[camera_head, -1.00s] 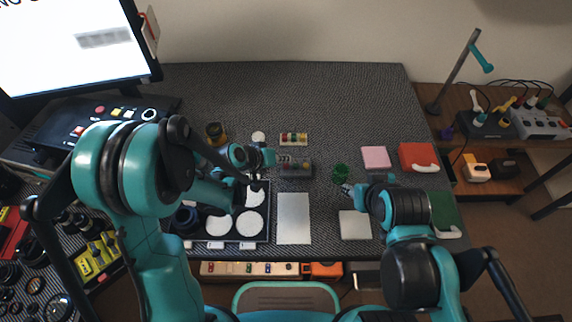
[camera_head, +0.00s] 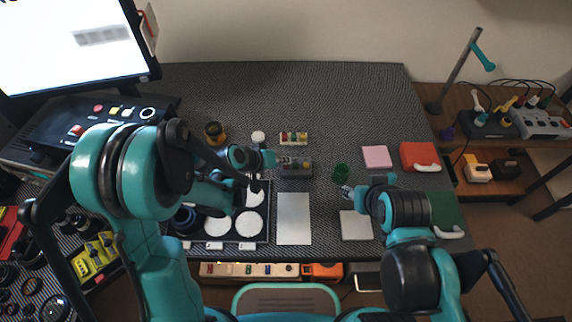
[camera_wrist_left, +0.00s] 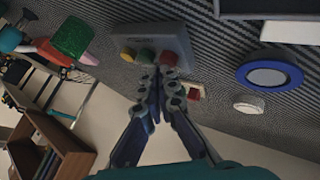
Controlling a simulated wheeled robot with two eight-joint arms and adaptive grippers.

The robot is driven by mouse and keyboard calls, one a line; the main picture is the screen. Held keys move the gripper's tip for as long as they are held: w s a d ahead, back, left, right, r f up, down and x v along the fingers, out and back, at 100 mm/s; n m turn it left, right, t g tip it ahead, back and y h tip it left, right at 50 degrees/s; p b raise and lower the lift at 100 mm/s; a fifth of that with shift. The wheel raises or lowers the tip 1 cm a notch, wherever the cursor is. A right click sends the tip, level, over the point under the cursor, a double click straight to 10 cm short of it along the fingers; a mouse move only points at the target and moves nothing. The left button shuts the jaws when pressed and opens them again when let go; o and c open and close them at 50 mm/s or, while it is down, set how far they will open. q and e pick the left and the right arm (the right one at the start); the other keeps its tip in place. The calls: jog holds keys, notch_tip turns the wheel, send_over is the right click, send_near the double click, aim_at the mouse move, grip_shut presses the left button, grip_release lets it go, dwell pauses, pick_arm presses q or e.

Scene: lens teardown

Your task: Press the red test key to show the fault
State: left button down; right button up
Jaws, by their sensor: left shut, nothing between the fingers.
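A grey box (camera_head: 296,171) with a row of coloured keys stands near the middle of the mat. In the left wrist view, the box (camera_wrist_left: 150,35) shows yellow, green and red keys. The red test key (camera_wrist_left: 169,57) is at the right end of that row. My left gripper (camera_head: 287,160) is shut and empty over the left part of the box and hides some keys in the head view. In the left wrist view its fingertips (camera_wrist_left: 161,72) overlap the red key's lower edge; contact cannot be told. My right gripper (camera_head: 347,191) is beside the green cup, its fingers too small to judge.
A cream strip (camera_head: 293,138) with coloured pieces lies just behind the box. A black tray (camera_head: 266,212) with white discs and a pale sheet (camera_head: 293,218) lie in front. The mat's back right is clear.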

aim_at(284, 166)
pick_arm(q)
jog(key=shift+f, duration=0.25)
jog(key=shift+r, duration=0.1)
dwell(0.5)
jog(key=shift+r+p, duration=0.35)
jog(key=shift+r, duration=0.4)
notch_tip(284, 166, up, 5)
jog(key=p, duration=0.4)
dwell(0.7)
